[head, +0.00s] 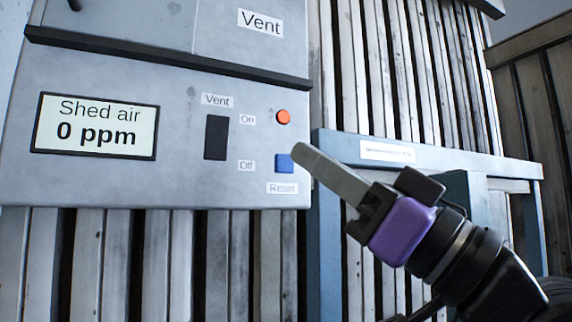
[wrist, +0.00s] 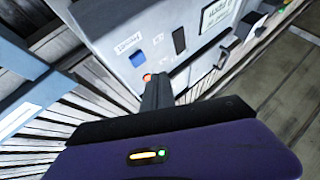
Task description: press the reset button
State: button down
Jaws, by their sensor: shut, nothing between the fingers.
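The reset button is a blue square (head: 284,163) above a "Reset" label, at the lower right of the grey panel (head: 180,185). In the wrist view the blue button (wrist: 137,59) lies up and left of the fingertips. My gripper (head: 299,150) is shut and empty. Its grey fingers point up and left, with the tips just right of and slightly above the button in the head view. In the wrist view my gripper (wrist: 157,75) has its tips close to the orange-red round light (wrist: 147,77). I cannot tell whether the tips touch the panel.
A black Vent switch (head: 216,137) with On and Off labels is left of the button. The round light (head: 283,117) is above it. The display (head: 95,126) reads "Shed air 0 ppm". A dark ledge (head: 165,57) crosses the panel above. A blue-grey frame (head: 450,160) stands right.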

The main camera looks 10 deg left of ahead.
aim_at(279, 153)
jog(key=shift+w+a, duration=0.65)
jog(key=shift+w, duration=0.25)
jog(key=shift+w+b, duration=0.1)
jog(key=shift+b, duration=0.2)
dwell(1.2)
jog(key=shift+w+a, duration=0.2)
jog(key=shift+w, duration=0.05)
jog(key=shift+w+a+b, duration=0.3)
jog(key=shift+w+b, duration=0.05)
jog(key=shift+w, duration=0.05)
dwell(0.9)
dwell(0.3)
jog(key=shift+s+d, duration=0.55)
jog(key=shift+s, duration=0.15)
jog(key=shift+s+d, duration=0.7)
jog(key=shift+s, duration=0.35)
jog(key=shift+s+d, duration=0.7)
jog(key=shift+s, duration=0.35)
